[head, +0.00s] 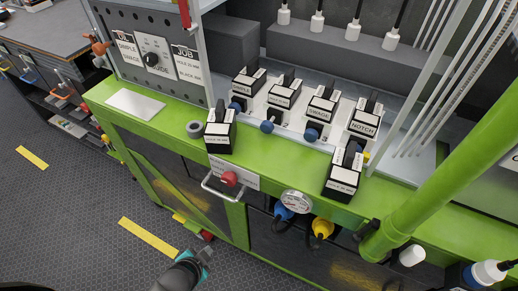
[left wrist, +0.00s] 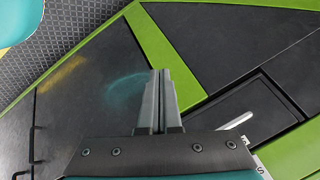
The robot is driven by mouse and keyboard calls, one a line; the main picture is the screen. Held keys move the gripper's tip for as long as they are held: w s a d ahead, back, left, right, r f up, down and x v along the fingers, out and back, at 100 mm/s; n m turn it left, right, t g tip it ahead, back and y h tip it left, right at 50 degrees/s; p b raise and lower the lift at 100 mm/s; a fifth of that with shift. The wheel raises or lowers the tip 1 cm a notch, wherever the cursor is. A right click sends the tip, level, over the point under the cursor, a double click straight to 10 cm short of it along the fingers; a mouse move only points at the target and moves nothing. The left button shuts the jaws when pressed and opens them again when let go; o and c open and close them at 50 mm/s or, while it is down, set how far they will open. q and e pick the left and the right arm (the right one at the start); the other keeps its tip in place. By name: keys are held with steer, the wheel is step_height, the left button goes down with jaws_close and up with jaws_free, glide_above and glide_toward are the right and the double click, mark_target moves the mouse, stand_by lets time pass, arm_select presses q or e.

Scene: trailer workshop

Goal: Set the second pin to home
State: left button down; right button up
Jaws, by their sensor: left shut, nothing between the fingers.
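A row of black blocks with white labels stands on the pale plate of the green bench, with blue round knobs along the front. The second knob from the left (head: 267,127) is blue and sits below the second block (head: 283,95). I cannot tell its exact setting. Other blue knobs show at the first block (head: 236,106) and the third block (head: 312,133). My left gripper (head: 204,254) is low in front of the bench, well away from the knobs. In the left wrist view its fingers (left wrist: 158,100) are together and empty, before dark panels. My right gripper is not in view.
The green bench (head: 150,105) carries two more labelled blocks (head: 220,138) (head: 343,180) near its front edge. A handle (head: 220,190), a red knob (head: 229,179) and a gauge (head: 296,201) project from the front. A green post (head: 420,205) stands at right.

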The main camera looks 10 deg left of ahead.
arm_select(q)
steer(key=w+d+r+m+t+b, duration=0.1)
steer(key=w+r+m+t+b, duration=0.1)
steer(key=r, duration=0.4)
steer(key=w+d+r+m+t+h+b, duration=0.1)
steer(key=w+r+m+t+b, duration=0.2)
steer(key=w+r, duration=0.2)
steer(key=w+d+r+m+t+h+b, duration=0.1)
steer(key=w+r+m+t+b, duration=0.1)
steer(key=r, duration=0.6)
steer(key=shift+w+m+b, duration=0.4)
steer(key=shift+w+b, duration=0.15)
steer(key=shift+w, duration=0.1)
steer(key=m+t+h, duration=0.3)
steer(key=m, duration=0.3)
glide_toward(265, 129)
steer(key=b+x, duration=0.1)
steer(key=x, duration=0.5)
steer(key=shift+w+d, duration=0.1)
steer(key=shift+w, duration=0.3)
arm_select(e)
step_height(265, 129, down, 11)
arm_select(q)
steer(key=shift+w, duration=0.1)
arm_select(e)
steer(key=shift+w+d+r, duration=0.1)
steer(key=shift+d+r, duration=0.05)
